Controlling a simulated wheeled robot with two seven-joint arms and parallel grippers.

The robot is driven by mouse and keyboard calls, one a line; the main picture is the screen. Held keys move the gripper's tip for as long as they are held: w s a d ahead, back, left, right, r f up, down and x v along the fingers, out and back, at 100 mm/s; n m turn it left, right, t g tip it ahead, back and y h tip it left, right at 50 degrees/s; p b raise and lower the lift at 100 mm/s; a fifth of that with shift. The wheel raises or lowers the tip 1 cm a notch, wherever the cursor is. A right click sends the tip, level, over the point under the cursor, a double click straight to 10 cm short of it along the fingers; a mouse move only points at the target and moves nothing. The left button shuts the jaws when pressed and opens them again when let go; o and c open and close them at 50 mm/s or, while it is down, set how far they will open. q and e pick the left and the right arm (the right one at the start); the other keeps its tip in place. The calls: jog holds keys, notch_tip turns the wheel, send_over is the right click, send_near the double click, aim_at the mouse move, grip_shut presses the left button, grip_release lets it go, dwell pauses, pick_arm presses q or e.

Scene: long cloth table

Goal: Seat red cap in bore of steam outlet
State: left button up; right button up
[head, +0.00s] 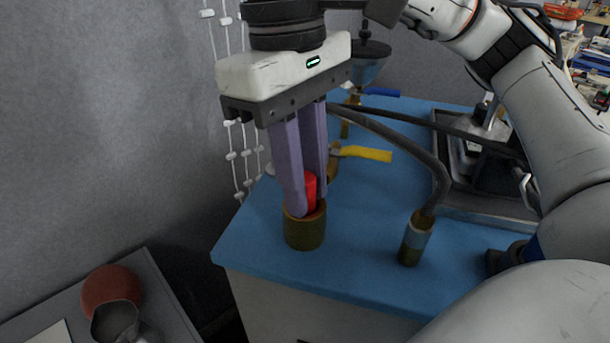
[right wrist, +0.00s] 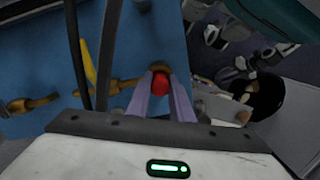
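The red cap (head: 311,188) is between the purple fingertips of my right gripper (head: 308,196), which is shut on it. The steam outlet (head: 304,233) is a short, upright brass cylinder near the left front corner of the blue top. The cap's lower end is at the outlet's mouth; the near finger hides part of it, and I cannot tell how deep it sits. In the right wrist view the red cap (right wrist: 159,81) shows between both fingers, with the brass rim behind it. My left gripper is not in view.
A second upright brass pipe (head: 414,243) with a dark hose stands to the right on the blue top (head: 350,275). A yellow lever (head: 366,153) and a blue lever (head: 380,92) lie behind. A lower grey surface at bottom left holds a reddish ball (head: 108,287).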

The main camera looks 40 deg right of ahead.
jog(key=o, duration=0.5)
jog(key=r+p, duration=0.1)
jog(key=r, duration=0.2)
jog(key=r+p, duration=0.1)
jog(key=r, duration=0.3)
jog(key=w+r+p, duration=0.1)
jog(key=r+p, duration=0.1)
jog(key=r, duration=0.1)
jog(key=shift+w+a+r, duration=0.1)
jog(key=shift+r, duration=0.05)
